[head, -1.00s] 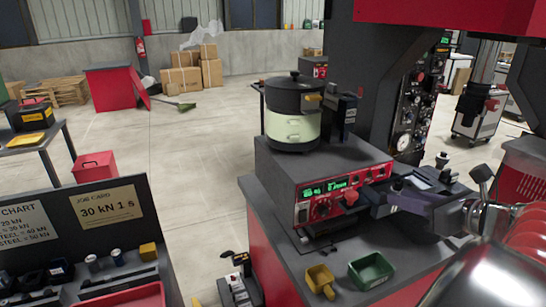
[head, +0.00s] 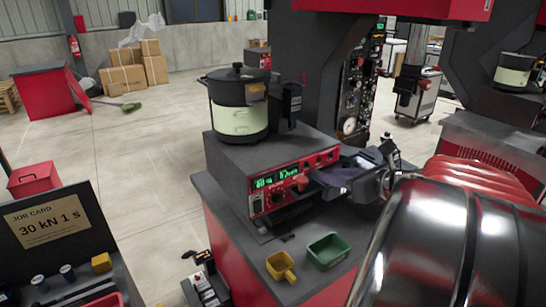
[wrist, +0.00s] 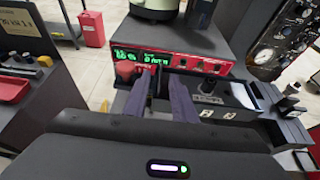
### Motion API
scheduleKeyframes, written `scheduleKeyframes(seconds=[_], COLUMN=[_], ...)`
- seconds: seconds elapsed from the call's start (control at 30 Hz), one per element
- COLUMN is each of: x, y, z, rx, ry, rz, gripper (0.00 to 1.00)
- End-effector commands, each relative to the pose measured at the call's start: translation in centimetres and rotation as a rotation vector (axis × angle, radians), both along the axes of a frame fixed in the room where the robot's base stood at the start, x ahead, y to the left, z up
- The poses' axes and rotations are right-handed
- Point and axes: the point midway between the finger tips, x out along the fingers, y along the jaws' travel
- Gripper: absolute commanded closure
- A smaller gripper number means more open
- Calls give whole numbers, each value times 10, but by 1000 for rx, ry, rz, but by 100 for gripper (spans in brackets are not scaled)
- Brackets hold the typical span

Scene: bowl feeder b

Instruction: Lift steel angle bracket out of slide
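My gripper (wrist: 159,82) reaches up from the bottom of the wrist view, its two dark purple-grey fingers apart with an empty-looking gap between them. In the head view my gripper (head: 336,178) is in front of the red control panel, close to the slide. The slide (wrist: 238,96) is a dark, shallow tray to the right of the fingers in the wrist view, at the front of the feeder. A dark knob-like part and small pale plates show there. I cannot clearly pick out the steel angle bracket; the fingers may hide it.
The bowl feeder (head: 240,105) stands on its control box, with a red knob (wrist: 124,69) left of my fingers. A yellow scoop (head: 281,267) and a green bin (head: 328,251) sit on the bench front. A job card board (head: 48,222) stands at left.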

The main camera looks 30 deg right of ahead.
Motion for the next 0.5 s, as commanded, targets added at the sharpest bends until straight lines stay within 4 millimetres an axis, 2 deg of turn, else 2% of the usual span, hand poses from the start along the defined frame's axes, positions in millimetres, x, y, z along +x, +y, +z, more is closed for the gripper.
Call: scheduleKeyframes(seconds=[0.3,0.5], x=[36,41], y=[0,-1], z=[-14,-16], rx=[1,-1], ry=[0,0], rz=[3,0], gripper=[76,76])
